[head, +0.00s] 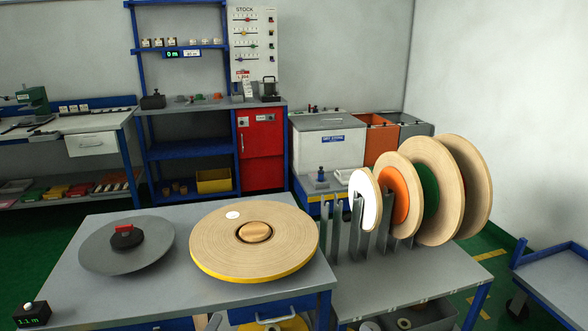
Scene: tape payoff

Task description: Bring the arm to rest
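Neither of my grippers shows in the head view. A large tan tape reel (225,240) with a yellow lower edge lies flat on the grey table (170,300). A round white spot (232,214) is on its top, and a tan core (255,232) is at its centre. To its left is a flat grey disc (100,251) with a black hub (126,238) and a red piece (124,228) on top. Several reels stand upright in a grey slotted rack (355,228) to the right, with white, orange (395,190) and green faces among them.
A blue-framed cart (555,280) stands at the right. Behind are blue shelves (190,150), a red cabinet (262,150), a white bin (328,150) and a workbench (75,125).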

